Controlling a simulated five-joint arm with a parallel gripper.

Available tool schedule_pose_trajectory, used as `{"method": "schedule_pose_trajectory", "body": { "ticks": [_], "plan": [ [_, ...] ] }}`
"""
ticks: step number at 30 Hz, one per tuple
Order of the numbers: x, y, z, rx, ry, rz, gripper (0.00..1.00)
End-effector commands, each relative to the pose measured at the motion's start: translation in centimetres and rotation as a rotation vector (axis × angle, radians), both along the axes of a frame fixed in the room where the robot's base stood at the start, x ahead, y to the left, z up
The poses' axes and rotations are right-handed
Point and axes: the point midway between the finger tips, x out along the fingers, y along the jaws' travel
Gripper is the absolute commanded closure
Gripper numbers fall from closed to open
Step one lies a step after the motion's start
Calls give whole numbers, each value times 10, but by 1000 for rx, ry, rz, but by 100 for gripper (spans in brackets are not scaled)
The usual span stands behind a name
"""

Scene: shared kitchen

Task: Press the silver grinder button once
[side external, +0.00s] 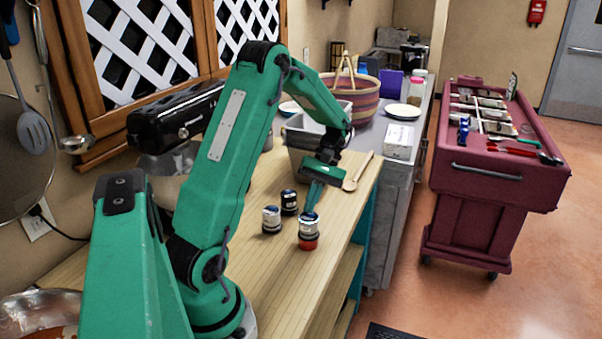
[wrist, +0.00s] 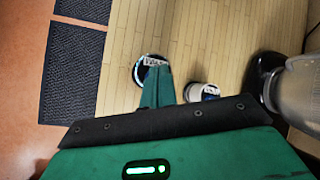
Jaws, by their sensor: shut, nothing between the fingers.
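Three small round grinders stand on the wooden counter (side external: 262,262). In the wrist view, my gripper (wrist: 156,72) covers part of a round dark top (wrist: 139,72) with a pale label. I cannot tell whether they touch. A second grinder (wrist: 200,92) shows to the right.
A black stand mixer (side external: 172,116) stands at the left against the wall. A grey bin (side external: 300,140), a wooden spoon (side external: 358,172) and a woven basket (side external: 362,97) lie beyond. The counter's right edge is close to the red-based grinder.

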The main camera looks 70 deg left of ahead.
Motion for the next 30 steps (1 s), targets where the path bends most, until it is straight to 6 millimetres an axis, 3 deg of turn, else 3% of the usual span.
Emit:
{"method": "schedule_pose_trajectory", "body": {
  "ticks": [30],
  "plan": [
    [0,0,17,0,-1,0,100]
  ]
}}
